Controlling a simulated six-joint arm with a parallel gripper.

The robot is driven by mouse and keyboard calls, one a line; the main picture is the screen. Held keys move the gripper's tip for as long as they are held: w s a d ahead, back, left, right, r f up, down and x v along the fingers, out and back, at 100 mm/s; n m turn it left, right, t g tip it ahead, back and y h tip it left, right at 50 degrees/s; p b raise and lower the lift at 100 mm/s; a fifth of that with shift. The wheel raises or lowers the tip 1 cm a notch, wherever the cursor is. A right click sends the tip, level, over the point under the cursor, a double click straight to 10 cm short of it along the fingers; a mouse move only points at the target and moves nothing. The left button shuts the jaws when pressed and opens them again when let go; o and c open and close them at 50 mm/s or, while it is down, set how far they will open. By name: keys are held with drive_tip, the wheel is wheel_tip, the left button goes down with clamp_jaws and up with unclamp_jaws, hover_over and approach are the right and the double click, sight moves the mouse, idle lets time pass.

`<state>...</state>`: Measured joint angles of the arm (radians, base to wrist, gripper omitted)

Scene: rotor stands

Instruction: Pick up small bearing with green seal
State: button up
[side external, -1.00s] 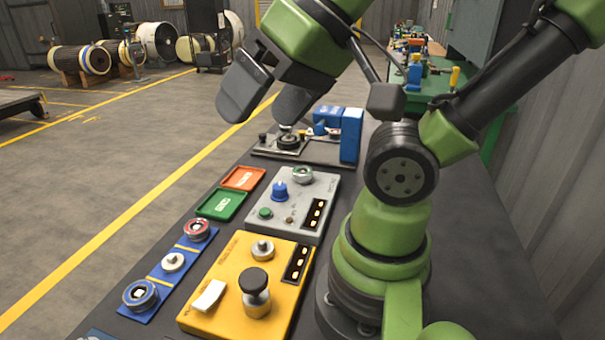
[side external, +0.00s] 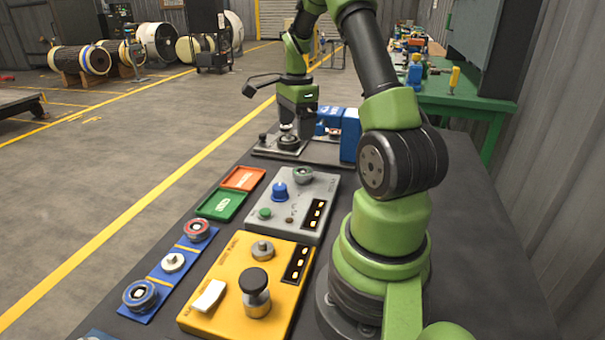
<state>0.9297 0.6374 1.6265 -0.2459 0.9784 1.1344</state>
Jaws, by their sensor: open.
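My gripper (side external: 289,128) points down over the dark round part (side external: 288,141) of the grey fixture plate, behind the grey box and away from the bearing. Its jaws are open, but the fingers are small and dark here. I cannot tell whether they touch the part below. Nothing shows held.
A blue tray (side external: 158,283) holds a red-sealed bearing (side external: 196,229), a silver piece (side external: 173,262) and a blue-ringed bearing (side external: 140,294). Green (side external: 221,204) and orange (side external: 243,179) trays and a yellow box (side external: 226,268) with a tall knob stand nearby. Blue blocks (side external: 350,133) stand beside the fixture.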

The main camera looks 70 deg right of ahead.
sight(302, 172)
drive_tip(key=shift+m, duration=0.7)
drive_tip(key=f, duration=0.2)
drive_tip(key=s+d+f, duration=0.1)
drive_tip(key=f, duration=0.3)
drive_tip(key=shift+s+d+f, duration=0.1)
drive_tip(key=shift+s+d, duration=0.15)
drive_tip(key=shift+d, duration=0.15)
drive_tip(key=shift+w+a+f, duration=0.1)
drive_tip(key=shift+f, duration=1.45)
drive_tip(key=shift+w+a+f, duration=0.1)
drive_tip(key=shift+f, duration=1.4)
drive_tip(key=c, duration=1.1)
drive_tip(key=shift+r, duration=6.55)
drive_tip(key=shift+c, duration=0.2)
